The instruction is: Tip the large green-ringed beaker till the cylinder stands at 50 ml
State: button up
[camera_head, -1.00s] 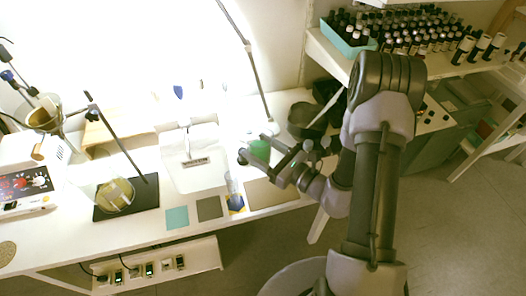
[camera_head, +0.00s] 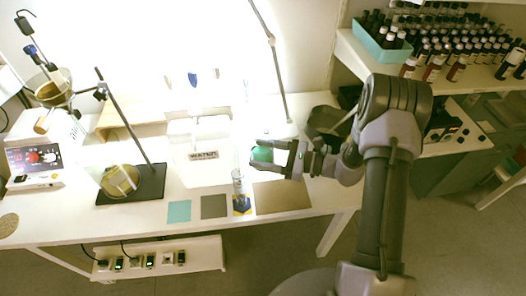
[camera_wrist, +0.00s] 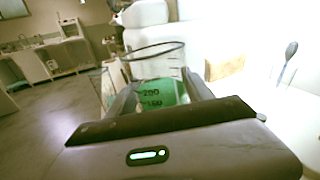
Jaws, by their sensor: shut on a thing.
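The large beaker (camera_wrist: 158,72) is clear glass with a dark rim and shows green behind its printed 200 and 150 marks. My gripper (camera_wrist: 162,98) is shut around its lower part, one finger on each side. In the head view the beaker shows as a green patch (camera_head: 262,154) between the jaws of my gripper (camera_head: 270,158), and looks about upright. The measuring cylinder (camera_head: 238,184) stands on the table on a blue and yellow foot, just left of and nearer than the beaker. Its liquid level is too small to read.
A pale brown mat (camera_head: 283,197), a grey mat (camera_head: 214,206) and a teal mat (camera_head: 179,211) lie along the front edge. A stand on a black base (camera_head: 130,186) is at left. A container marked WATER (camera_head: 203,155) stands behind. A dark pot (camera_head: 328,122) is behind my gripper.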

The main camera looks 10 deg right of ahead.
aim_at(254, 153)
jog(key=shift+s+a+f+n+h, duration=0.1)
jog(key=shift+s+f+n+h, duration=0.05)
jog(key=shift+n+h, duration=0.2)
jog(key=shift+s+a+r+n+h+p, duration=0.35)
jog(key=shift+a+r+n+p, duration=0.1)
jog(key=shift+n+p, duration=0.4)
jog(key=shift+s+a+r+n+p, duration=0.2)
jog(key=shift+r+n+p, duration=0.15)
jog(key=shift+r+p, duration=0.55)
jog(key=shift+s+a+r+n+p, duration=0.15)
jog(key=shift+r+n+p, duration=0.2)
jog(key=shift+r+p, duration=0.5)
dwell(0.9)
jog(key=shift+s+a+r+n+h+p, duration=0.2)
jog(key=shift+a+r+n+h+p, duration=0.1)
jog(key=shift+r+p, duration=0.3)
jog(key=shift+s+a+r+n+h+p, duration=0.2)
jog(key=shift+r+n+h+p, duration=0.1)
jog(key=shift+r+p, duration=0.3)
dwell(0.5)
jog(key=shift+s+r+n+t+h+p, duration=0.1)
jog(key=shift+r+n+t+h+p, duration=0.2)
jog(key=shift+r+n+h+p, duration=0.65)
dwell(0.6)
jog(key=shift+f+n+b, duration=0.15)
jog(key=shift+n+b, duration=0.3)
jog(key=shift+n, duration=0.1)
jog(key=shift+y, duration=0.25)
